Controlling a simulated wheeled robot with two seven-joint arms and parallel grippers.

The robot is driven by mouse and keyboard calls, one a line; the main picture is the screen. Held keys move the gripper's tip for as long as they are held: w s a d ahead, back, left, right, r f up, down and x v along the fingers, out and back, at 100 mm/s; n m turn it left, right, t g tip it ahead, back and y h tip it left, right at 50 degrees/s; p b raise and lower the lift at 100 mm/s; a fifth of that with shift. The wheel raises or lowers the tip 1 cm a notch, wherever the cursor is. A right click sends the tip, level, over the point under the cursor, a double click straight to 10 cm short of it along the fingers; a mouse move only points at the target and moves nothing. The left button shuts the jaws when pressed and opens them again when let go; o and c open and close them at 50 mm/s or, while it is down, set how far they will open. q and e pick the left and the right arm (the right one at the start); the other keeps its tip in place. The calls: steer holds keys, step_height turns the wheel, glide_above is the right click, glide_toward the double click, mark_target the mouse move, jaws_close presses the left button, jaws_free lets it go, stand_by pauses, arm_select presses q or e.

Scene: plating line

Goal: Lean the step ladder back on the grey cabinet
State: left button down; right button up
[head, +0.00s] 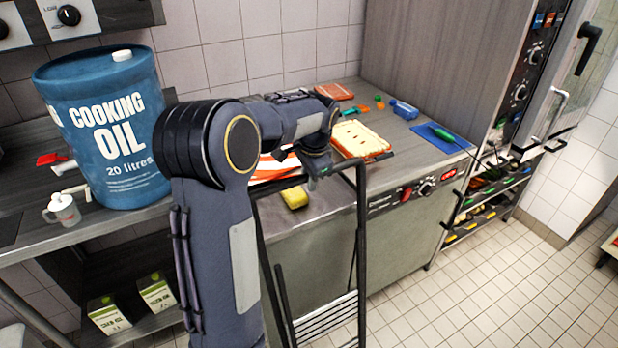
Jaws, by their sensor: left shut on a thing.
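The step ladder (361,250) has a black tubular frame and slatted treads low down, and stands fairly upright in the middle of the head view. My left gripper (318,172) is shut on its top bar. My left arm hides much of the ladder's left side, and its feet are out of the frame. A grey cabinet (405,240) with knobs along its upper front stands behind the ladder. I cannot tell whether the ladder touches it. My right gripper is not in view.
A blue cooking oil drum (120,110) stands on the left counter. A yellow sponge (294,198), a tray of food (360,140) and a blue mat (440,138) lie on the worktop. The tiled floor (490,290) at the right is clear.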

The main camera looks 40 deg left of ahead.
arm_select(q)
steer(key=shift+p+x, duration=0.3)
steer(key=shift+x, duration=0.5)
stand_by(0.4)
stand_by(0.5)
steer(key=c, duration=1.6)
jaws_free()
steer(key=o, duration=0.4)
steer(key=shift+w+a+f, duration=0.1)
steer(key=shift+w+f, duration=0.05)
steer(key=shift+w, duration=0.15)
steer(key=shift+o, duration=0.2)
steer(key=shift+s, duration=0.15)
